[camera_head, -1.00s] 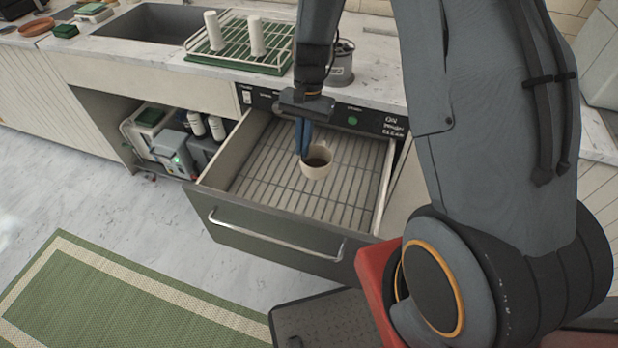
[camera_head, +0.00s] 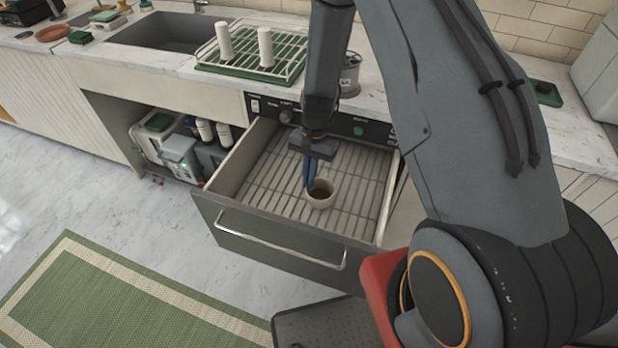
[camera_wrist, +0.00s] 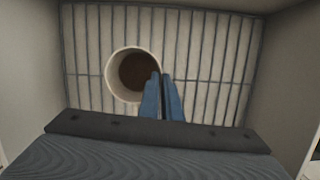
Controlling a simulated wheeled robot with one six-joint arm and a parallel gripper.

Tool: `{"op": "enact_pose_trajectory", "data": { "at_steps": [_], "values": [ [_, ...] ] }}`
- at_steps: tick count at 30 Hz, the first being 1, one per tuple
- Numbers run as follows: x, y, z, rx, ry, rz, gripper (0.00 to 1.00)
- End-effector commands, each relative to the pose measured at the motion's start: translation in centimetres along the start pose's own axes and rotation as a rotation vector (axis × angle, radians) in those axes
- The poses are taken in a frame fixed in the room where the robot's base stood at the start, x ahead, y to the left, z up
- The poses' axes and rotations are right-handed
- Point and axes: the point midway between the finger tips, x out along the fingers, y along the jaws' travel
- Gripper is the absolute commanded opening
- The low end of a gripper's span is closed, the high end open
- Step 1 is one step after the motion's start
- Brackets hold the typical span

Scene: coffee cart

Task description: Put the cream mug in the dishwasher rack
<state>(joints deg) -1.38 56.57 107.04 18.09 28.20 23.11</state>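The cream mug (camera_head: 321,196) is upright inside the open dishwasher drawer, over the wire rack (camera_head: 270,183). Its inside looks dark brown. My gripper (camera_head: 309,186) points down at the mug's left rim in the head view. In the wrist view my gripper (camera_wrist: 162,88) has its two blue fingers close together at the right rim of the mug (camera_wrist: 113,76), with the wall seemingly between them. Whether the mug's base touches the rack (camera_wrist: 215,60) is hard to tell.
The drawer front with its handle (camera_head: 280,243) is pulled out over the floor. A grey canister (camera_head: 349,75) is behind my arm. The drawer's rack around the mug is clear.

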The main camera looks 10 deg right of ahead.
Motion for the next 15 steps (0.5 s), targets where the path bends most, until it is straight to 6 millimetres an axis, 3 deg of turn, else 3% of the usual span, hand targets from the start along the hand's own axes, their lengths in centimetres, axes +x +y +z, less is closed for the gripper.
{"op": "enact_pose_trajectory", "data": {
  "at_steps": [15],
  "values": [
    [0.86, -0.04, -0.24, 0.000, 0.000, -0.001, 0.00]
  ]
}}
